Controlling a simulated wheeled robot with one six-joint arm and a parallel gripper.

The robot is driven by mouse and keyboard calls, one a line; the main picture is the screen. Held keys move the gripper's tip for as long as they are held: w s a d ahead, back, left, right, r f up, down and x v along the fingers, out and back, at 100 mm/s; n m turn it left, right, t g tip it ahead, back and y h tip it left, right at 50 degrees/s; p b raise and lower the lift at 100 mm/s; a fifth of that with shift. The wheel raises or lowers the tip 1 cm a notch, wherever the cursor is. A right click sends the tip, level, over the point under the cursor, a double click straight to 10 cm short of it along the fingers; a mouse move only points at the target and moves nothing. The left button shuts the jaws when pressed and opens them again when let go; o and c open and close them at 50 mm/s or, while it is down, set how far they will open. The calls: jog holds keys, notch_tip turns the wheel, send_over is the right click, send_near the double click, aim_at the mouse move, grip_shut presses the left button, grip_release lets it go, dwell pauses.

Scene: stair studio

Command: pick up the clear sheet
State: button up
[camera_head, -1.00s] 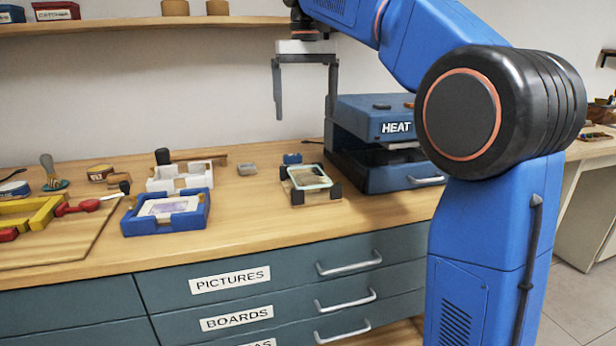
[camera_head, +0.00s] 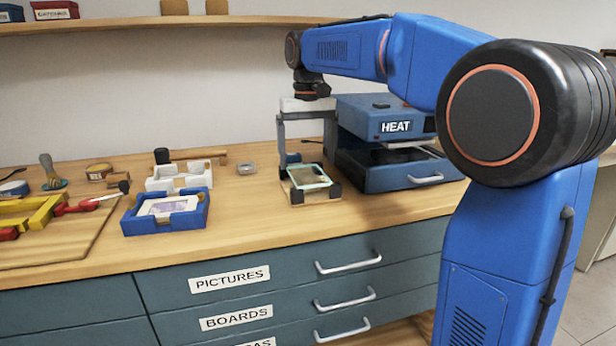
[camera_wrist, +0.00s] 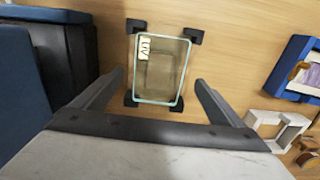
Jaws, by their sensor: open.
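The clear sheet (camera_head: 309,176) is a see-through pane with a pale greenish rim, resting on a small stand with dark corner posts (camera_head: 335,187) on the wooden counter. In the wrist view the clear sheet (camera_wrist: 160,70) shows a white "UV" label near one corner, and a wooden shape shows through it.
The blue HEAT press (camera_head: 395,150) stands close on the right of the sheet. A blue tray (camera_head: 134,226) holding a picture and a white frame (camera_head: 160,183) sit to the left. A small grey block (camera_head: 246,168) lies between. Counter in front of the sheet is clear.

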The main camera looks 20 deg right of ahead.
aim_at(307, 174)
jog(key=shift+w+d+f, duration=0.1)
jog(key=shift+f, duration=1.35)
jog(key=c, duration=1.2)
jog(key=shift+r, duration=0.1)
notch_tip(307, 174, up, 10)
